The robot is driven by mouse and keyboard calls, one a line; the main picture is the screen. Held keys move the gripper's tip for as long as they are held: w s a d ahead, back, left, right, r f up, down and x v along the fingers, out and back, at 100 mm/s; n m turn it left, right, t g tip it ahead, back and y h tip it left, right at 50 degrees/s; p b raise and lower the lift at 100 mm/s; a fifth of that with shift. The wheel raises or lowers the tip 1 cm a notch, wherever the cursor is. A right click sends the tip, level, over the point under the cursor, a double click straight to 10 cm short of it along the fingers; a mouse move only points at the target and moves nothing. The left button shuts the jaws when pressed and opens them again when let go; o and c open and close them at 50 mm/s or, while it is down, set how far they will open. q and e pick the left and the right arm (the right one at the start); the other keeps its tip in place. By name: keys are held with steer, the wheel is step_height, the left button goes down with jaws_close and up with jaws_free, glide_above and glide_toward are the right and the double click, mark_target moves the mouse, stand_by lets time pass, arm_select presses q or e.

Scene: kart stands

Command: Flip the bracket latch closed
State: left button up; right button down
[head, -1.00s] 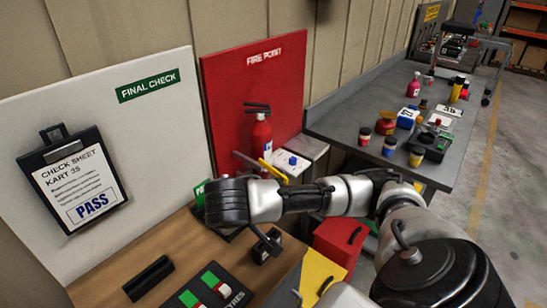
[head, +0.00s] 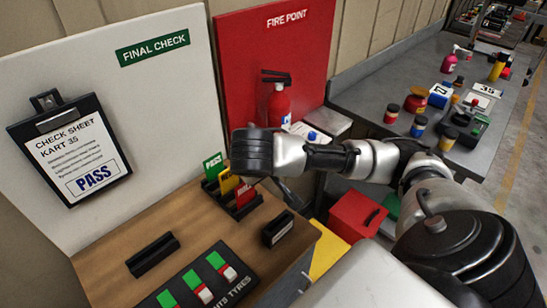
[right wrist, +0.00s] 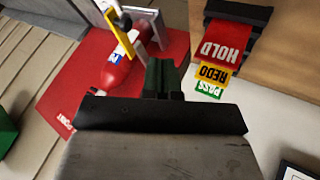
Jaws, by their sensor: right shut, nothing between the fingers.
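The red fire extinguisher (head: 279,104) stands upright against the red board in the head view; its lower part is behind my right arm. In the right wrist view the extinguisher (right wrist: 120,68) lies beyond my fingers, up and to the left. A yellow bar (right wrist: 117,36), which looks like the bracket latch, shows beside it. I cannot tell whether it is latched; in the head view my arm hides it. My right gripper (right wrist: 164,76) is shut and empty, apart from the bar. My left gripper is out of view.
PASS, REDO and HOLD cards (head: 213,166) stand in a holder close to my right wrist. The wooden bench (head: 205,222) carries black blocks and a switch panel (head: 212,280). A grey worktop (head: 368,100) with bottles lies at right; a red box (head: 356,215) sits lower.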

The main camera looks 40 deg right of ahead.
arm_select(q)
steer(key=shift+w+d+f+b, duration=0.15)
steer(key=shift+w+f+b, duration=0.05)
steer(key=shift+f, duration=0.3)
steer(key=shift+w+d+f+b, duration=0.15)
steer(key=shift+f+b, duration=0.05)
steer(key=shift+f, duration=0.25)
arm_select(e)
steer(key=w+d+f, duration=0.2)
steer(key=d+f, duration=0.4)
steer(key=d, duration=0.2)
steer(key=shift+w+f, duration=0.15)
steer(key=shift+w, duration=0.15)
steer(key=shift+d, duration=0.1)
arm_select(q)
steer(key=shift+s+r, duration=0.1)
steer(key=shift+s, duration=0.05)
arm_select(e)
steer(key=shift+w+d, duration=0.1)
